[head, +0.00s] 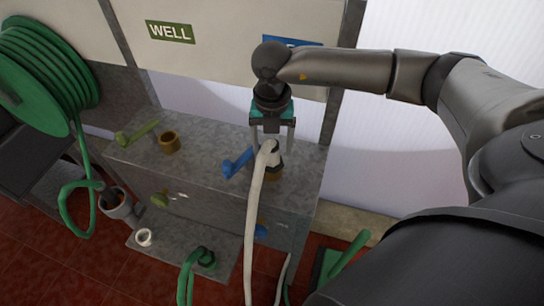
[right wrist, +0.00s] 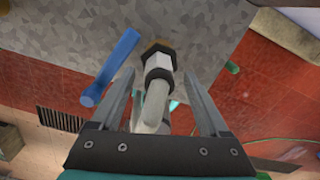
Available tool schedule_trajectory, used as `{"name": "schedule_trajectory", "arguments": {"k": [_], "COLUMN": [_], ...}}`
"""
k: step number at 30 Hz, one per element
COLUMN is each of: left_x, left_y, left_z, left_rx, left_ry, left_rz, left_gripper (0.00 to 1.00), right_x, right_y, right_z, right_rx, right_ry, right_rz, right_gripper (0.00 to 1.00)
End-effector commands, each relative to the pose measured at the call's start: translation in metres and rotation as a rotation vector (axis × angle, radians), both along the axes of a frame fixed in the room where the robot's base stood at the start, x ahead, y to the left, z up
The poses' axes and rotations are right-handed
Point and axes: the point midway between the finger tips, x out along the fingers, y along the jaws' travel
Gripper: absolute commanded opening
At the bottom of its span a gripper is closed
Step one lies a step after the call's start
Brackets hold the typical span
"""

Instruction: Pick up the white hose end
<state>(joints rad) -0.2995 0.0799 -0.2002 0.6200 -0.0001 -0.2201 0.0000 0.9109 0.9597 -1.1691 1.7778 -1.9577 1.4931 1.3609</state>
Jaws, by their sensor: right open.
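The white hose end (head: 268,147) stands upright with a dark collar at the brass outlet on top of the grey metal cabinet, and the white hose (head: 254,215) bends over and hangs down the front. In the right wrist view, the hose end (right wrist: 157,92) lies between my open fingers, its tip by the brass ring (right wrist: 158,48). My right gripper (head: 273,148) points down over it, a finger on each side. The fingers (right wrist: 160,73) look apart from it, though contact is hard to judge. My left gripper is out of view.
A blue lever (head: 237,163) stands close left of the hose end. A second brass outlet (head: 169,142) and a green lever (head: 138,132) are farther left on the cabinet top (head: 205,150). A green hose reel (head: 45,70) hangs at the left. A WELL sign (head: 170,32) is behind.

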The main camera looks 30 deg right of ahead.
Motion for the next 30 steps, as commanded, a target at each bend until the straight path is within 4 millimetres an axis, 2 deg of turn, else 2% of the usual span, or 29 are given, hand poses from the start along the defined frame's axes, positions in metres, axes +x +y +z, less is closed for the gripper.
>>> {"name": "schedule_trajectory", "arguments": {"k": [3,6,13,30], "left_x": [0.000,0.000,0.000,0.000], "left_y": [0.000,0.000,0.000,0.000], "left_z": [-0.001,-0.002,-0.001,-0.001], "left_rx": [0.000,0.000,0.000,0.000], "left_ry": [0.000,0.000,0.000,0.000], "left_rz": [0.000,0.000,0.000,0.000], "left_gripper": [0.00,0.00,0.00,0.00], "right_x": [0.000,0.000,0.000,0.000], "right_y": [0.000,0.000,0.000,0.000], "right_z": [-0.018,-0.025,-0.027,-0.026], "right_rx": [-0.001,0.000,0.000,0.000], "right_ry": [0.003,0.000,0.000,0.000], "right_rz": [0.000,0.000,0.001,0.001], "right_gripper": [0.79,0.79,0.79,0.15]}}
